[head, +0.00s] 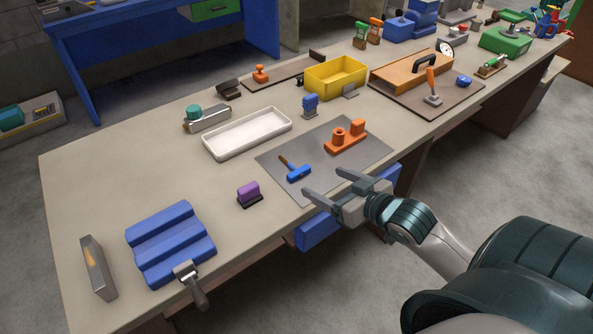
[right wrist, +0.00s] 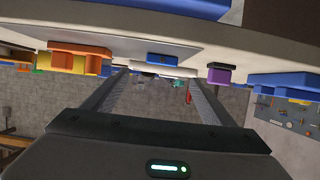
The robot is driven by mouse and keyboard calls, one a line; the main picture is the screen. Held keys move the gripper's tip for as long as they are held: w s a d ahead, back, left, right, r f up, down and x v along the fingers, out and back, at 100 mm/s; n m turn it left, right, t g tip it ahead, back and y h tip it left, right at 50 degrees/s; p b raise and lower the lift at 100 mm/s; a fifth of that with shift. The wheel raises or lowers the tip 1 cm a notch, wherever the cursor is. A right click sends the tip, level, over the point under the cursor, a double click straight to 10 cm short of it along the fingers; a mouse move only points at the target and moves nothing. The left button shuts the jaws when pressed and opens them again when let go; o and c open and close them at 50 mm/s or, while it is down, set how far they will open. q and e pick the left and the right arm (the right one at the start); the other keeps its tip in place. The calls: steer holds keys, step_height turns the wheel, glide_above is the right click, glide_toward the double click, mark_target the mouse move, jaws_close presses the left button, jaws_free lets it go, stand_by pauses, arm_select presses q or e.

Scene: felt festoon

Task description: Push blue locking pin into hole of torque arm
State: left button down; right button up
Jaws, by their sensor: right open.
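My left gripper is out of view.
A purple-topped block (head: 248,192) stands left of the mat. A white tray (head: 245,133) and a small blue stamp-like piece (head: 310,104) are behind. A blue stepped block (head: 170,242) is at front left. Bare table lies between tray and stepped block.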

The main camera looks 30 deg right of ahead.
mark_target(301, 172)
steer(key=shift+p+x, duration=0.3)
steer(key=shift+x, duration=2.05)
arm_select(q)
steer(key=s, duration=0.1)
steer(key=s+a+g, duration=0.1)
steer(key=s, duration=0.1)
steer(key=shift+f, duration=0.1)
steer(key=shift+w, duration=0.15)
arm_select(e)
steer(key=shift+w+a, duration=0.1)
steer(key=shift+w, duration=0.25)
steer(key=p+x, duration=0.1)
steer(key=x, duration=0.3)
steer(key=shift+w+a+f+p, duration=0.15)
steer(key=shift+f+p, duration=0.1)
steer(key=shift+p, duration=0.05)
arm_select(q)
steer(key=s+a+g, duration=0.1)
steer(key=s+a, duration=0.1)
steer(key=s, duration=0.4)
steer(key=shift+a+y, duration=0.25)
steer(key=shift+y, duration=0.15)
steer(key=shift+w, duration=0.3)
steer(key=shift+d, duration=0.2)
arm_select(e)
steer(key=c, duration=1.2)
